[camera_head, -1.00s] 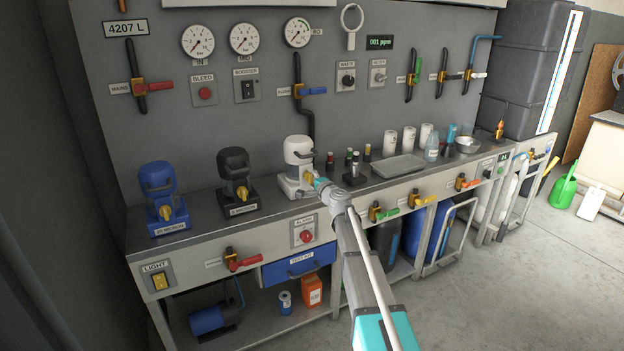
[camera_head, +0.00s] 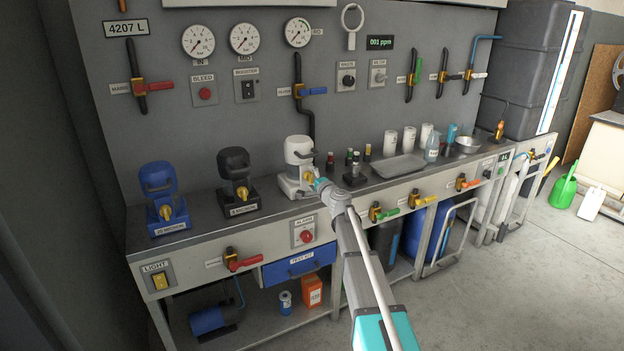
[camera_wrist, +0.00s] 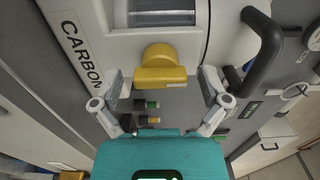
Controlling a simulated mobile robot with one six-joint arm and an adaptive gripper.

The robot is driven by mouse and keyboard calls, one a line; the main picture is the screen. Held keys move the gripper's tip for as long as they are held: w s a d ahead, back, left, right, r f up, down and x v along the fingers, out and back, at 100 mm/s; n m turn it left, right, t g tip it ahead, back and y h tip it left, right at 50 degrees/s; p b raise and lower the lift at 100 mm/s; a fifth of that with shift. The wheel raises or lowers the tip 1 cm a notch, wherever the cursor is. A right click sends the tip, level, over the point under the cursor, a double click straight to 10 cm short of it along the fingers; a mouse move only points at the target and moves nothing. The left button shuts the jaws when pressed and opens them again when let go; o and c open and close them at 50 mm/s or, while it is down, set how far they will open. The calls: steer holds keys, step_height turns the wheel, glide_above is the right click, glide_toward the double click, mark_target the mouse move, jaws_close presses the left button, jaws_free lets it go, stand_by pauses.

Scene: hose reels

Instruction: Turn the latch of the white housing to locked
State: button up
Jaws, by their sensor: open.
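The white housing (camera_head: 298,158) stands on the bench, right of the blue and black ones. In the wrist view its white body (camera_wrist: 112,45) carries a label reading "CARBON". Its yellow latch (camera_head: 309,178) faces my gripper (camera_head: 318,184); in the wrist view the latch (camera_wrist: 161,66) has a rounded top and a wide bar lying crosswise. My gripper's fingers (camera_wrist: 162,82) are open, one on each side of the latch, with gaps between them and it. In the head view my wrist partly hides the housing's front.
A blue housing (camera_head: 163,197) and a black housing (camera_head: 237,181) with yellow latches stand to the left.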

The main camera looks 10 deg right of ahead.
steer(key=shift+s, duration=0.1)
steer(key=v, duration=1.1)
steer(key=shift+s, duration=0.35)
steer(key=s+a+f+n+g+y, duration=0.1)
steer(key=s+a+f+n+g, duration=0.45)
steer(key=s, duration=0.25)
steer(key=s+a+f+n+g+y, duration=0.1)
steer(key=s+a+f+n+g, duration=0.45)
steer(key=s, duration=0.25)
steer(key=s+d+f+n+g+h, duration=0.2)
steer(key=s+d+f+g+h, duration=0.15)
steer(key=s, duration=0.45)
steer(key=s+d+f+n+g+h, duration=0.1)
steer(key=s+d+f+g+h, duration=0.25)
steer(key=s, duration=0.55)
step_height(320, 180, up, 24)
steer(key=p, duration=2.4)
steer(key=shift+t+h+p, duration=0.3)
steer(key=shift+t+p, duration=0.05)
steer(key=shift+t, duration=0.05)
